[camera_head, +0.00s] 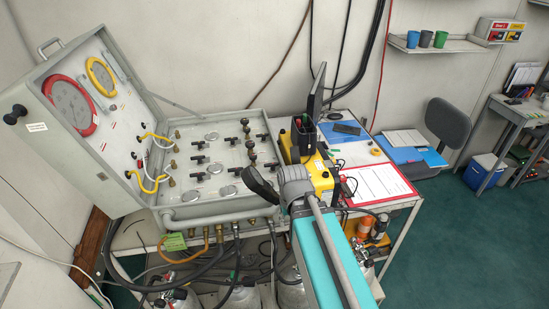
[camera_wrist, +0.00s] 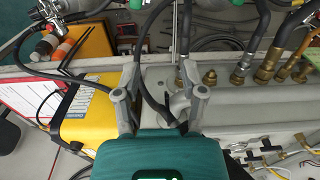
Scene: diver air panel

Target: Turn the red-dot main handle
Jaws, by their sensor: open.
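The open grey panel case (camera_head: 222,203) holds several black T-handles, including one at its centre (camera_head: 199,144) and one lower down (camera_head: 197,177). I cannot make out a red dot on any handle, so I cannot tell which is the main handle. My gripper is open and empty in the wrist view (camera_wrist: 161,98), its fingers apart over the case's front edge beside the yellow device. In the wrist view, black handles (camera_wrist: 268,147) show at the lower right, clear of the fingers. In the head view my arm's end hides the case's lower right corner.
The raised lid (camera_head: 85,110) carries gauges and yellow hoses. Brass fittings (camera_wrist: 266,70) with hoses line the case's front edge. The yellow device (camera_head: 321,175) and a dark monitor (camera_head: 317,92) stand close on the right. Cylinders (camera_head: 240,297) stand below.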

